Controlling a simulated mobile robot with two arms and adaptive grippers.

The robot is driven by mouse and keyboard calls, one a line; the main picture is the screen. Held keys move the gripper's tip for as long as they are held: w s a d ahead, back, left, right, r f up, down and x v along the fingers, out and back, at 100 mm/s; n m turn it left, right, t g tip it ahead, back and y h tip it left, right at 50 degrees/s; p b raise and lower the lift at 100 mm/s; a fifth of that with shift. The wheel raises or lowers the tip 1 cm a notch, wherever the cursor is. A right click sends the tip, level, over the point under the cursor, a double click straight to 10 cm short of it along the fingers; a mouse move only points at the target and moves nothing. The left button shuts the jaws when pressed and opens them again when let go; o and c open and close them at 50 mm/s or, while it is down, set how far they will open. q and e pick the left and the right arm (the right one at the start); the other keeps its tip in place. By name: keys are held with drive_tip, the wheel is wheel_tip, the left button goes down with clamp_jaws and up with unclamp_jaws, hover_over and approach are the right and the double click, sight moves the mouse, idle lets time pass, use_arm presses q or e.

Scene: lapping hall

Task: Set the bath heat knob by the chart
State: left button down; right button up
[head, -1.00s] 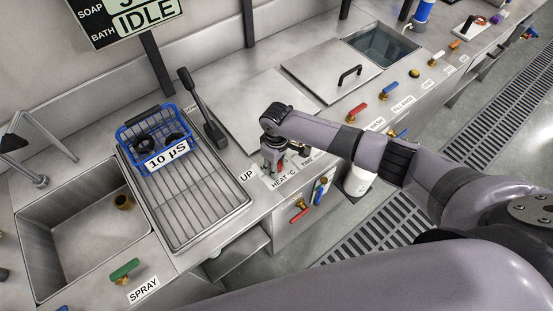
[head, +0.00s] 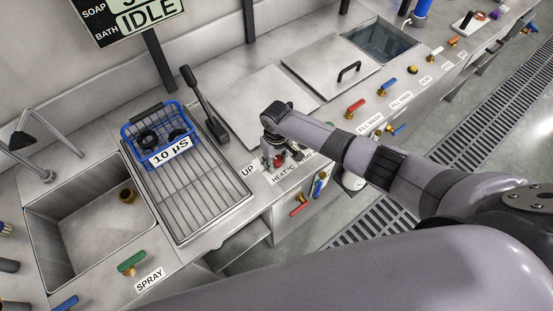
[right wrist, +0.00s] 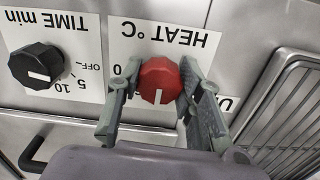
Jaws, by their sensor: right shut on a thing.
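The red heat knob (right wrist: 159,82) sits on the white HEAT °C plate (right wrist: 190,38) in the right wrist view. My right gripper (right wrist: 158,92) is shut on the knob, one finger on each side. The knob's white mark points toward the bottom of that view. Most of the scale is hidden behind knob and fingers; only a 0 shows at the left. In the head view my right gripper (head: 278,160) is at the HEAT label (head: 284,176) on the counter front. The chart is not clearly in view. My left gripper is not seen.
A black TIME min knob (right wrist: 36,66) is close beside the heat knob. A blue basket marked 10 µS (head: 160,138) stands on the wire rack (head: 207,205). A black lever (head: 202,100) rises near the UP label. Red and blue valves (head: 299,208) are below the counter edge.

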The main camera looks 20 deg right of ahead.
sight(276, 160)
drive_tip(key=shift+w, duration=0.1)
drive_tip(key=o, duration=1.2)
drive_tip(key=shift+c, duration=0.2)
wheel_tip(276, 160, up, 12)
